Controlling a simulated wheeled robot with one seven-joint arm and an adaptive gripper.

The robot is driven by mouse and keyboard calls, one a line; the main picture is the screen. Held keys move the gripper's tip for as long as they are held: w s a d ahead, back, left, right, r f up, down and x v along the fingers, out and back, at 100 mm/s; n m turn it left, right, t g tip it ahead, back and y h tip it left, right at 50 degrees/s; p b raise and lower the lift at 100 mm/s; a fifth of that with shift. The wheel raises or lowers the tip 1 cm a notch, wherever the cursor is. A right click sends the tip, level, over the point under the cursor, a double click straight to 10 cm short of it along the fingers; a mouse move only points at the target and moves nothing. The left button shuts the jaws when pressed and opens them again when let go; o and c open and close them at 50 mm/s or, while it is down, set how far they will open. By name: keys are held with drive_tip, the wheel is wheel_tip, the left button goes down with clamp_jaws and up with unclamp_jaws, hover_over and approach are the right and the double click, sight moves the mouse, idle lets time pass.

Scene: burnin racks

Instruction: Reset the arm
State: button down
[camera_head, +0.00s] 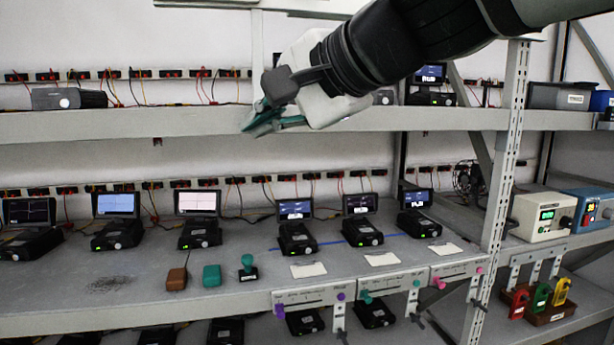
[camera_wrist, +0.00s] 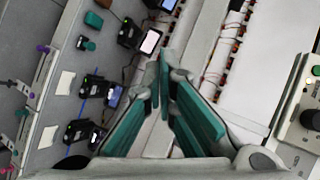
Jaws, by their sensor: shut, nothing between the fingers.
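My arm reaches in from the upper right of the head view, and my gripper (camera_head: 262,124) hangs in front of the upper shelf's edge. The gripper has a white body and teal finger pads. In the wrist view my gripper (camera_wrist: 168,100) shows its teal fingers converging toward their tips, with nothing seen between them. The fingers are clear of the devices on the middle shelf. Part of the upper shelf is hidden behind my arm.
The upper shelf (camera_head: 80,124) runs close by my gripper. The middle shelf (camera_head: 130,275) holds several devices with screens, such as one (camera_head: 296,228), plus a brown block (camera_head: 176,279), a teal block (camera_head: 212,275) and a stamp-like teal piece (camera_head: 247,268). A post (camera_head: 503,150) stands right.

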drive_tip(key=s+d+f+n+g+h, duration=0.1)
drive_tip(key=s+d+f+n+h, duration=0.1)
drive_tip(key=s+d+f, duration=0.3)
drive_tip(key=s+d+f+n+g+h, duration=0.1)
drive_tip(key=s+d+f+h, duration=0.3)
drive_tip(key=d+f, duration=0.7)
drive_tip(key=s+d+f+n+g+h, duration=0.1)
drive_tip(key=s+d+f+n+h, duration=0.2)
drive_tip(key=s+d+f, duration=0.4)
drive_tip(key=shift+d+f+n+g, duration=0.3)
drive_tip(key=shift+d+f+n, duration=0.1)
drive_tip(key=shift+d+f, duration=0.3)
